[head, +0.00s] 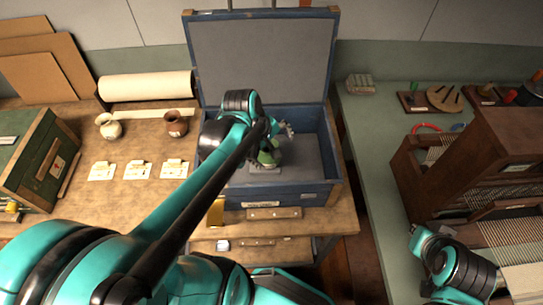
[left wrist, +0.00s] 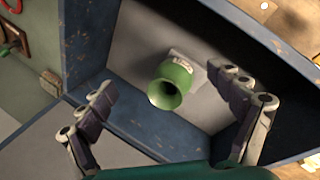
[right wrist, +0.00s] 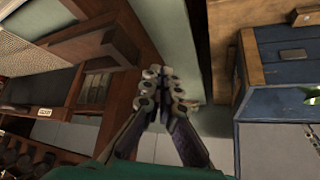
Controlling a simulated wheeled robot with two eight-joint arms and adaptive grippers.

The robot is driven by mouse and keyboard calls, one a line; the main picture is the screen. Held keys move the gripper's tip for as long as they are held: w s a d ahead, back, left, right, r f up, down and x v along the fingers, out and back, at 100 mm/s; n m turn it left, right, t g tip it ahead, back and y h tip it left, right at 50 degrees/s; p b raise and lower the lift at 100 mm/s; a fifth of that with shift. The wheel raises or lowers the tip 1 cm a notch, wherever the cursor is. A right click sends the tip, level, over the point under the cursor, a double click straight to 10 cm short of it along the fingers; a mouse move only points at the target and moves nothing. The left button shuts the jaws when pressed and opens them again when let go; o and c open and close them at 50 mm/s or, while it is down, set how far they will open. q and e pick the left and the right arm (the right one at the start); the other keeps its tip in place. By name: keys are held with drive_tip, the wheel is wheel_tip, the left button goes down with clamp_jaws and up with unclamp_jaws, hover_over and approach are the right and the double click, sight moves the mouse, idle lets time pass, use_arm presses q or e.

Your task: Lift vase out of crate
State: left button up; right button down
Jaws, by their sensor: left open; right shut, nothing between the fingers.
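The green vase (left wrist: 172,84) stands inside the blue crate (head: 290,194), and its flared mouth faces the left wrist camera. A small pale label is beside it. In the head view the vase (head: 266,157) is partly hidden by my left arm. My left gripper (head: 281,131) is open above the crate's inside. In the left wrist view its fingers are spread on either side of the vase, apart from it. My right gripper (right wrist: 166,82) is shut and empty, outside the crate, with the crate's side at the right of the right wrist view.
The crate's lid (head: 262,60) stands open behind it. A cream vase (head: 109,127) and a brown vase (head: 175,124) stand left on the table, behind several cards. A green chest (head: 35,155) is far left. A wooden loom (head: 470,160) stands right on a green counter.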

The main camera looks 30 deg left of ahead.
sight(269, 157)
use_arm(q)
drive_tip(key=w+a+f+n, duration=0.1)
drive_tip(key=a+n, duration=0.1)
drive_tip(key=n, duration=0.1)
drive_tip(key=w+a+f+n+h, duration=0.1)
drive_tip(key=a+f+n, duration=0.1)
drive_tip(key=n, duration=0.1)
drive_tip(key=w+a+f+n+g+h, duration=0.1)
drive_tip(key=a+f+n, duration=0.1)
drive_tip(key=shift+w+n, duration=0.25)
drive_tip(key=shift+n, duration=0.15)
drive_tip(key=shift+a+f+n, duration=0.15)
drive_tip(key=shift+a+n, duration=0.2)
drive_tip(key=shift+n, duration=0.05)
drive_tip(key=shift+f+h, duration=0.3)
drive_tip(key=shift+n, duration=0.3)
drive_tip(key=b+x, duration=0.1)
drive_tip(key=x, duration=0.1)
drive_tip(key=b+x, duration=0.1)
drive_tip(key=x, duration=0.2)
drive_tip(key=b+x, duration=0.1)
drive_tip(key=x, duration=0.1)
drive_tip(key=shift+s+a+f, duration=0.1)
drive_tip(key=shift+a+f, duration=0.15)
drive_tip(key=shift+f, duration=0.2)
drive_tip(key=shift+r, duration=0.1)
drive_tip(key=c, duration=1.4)
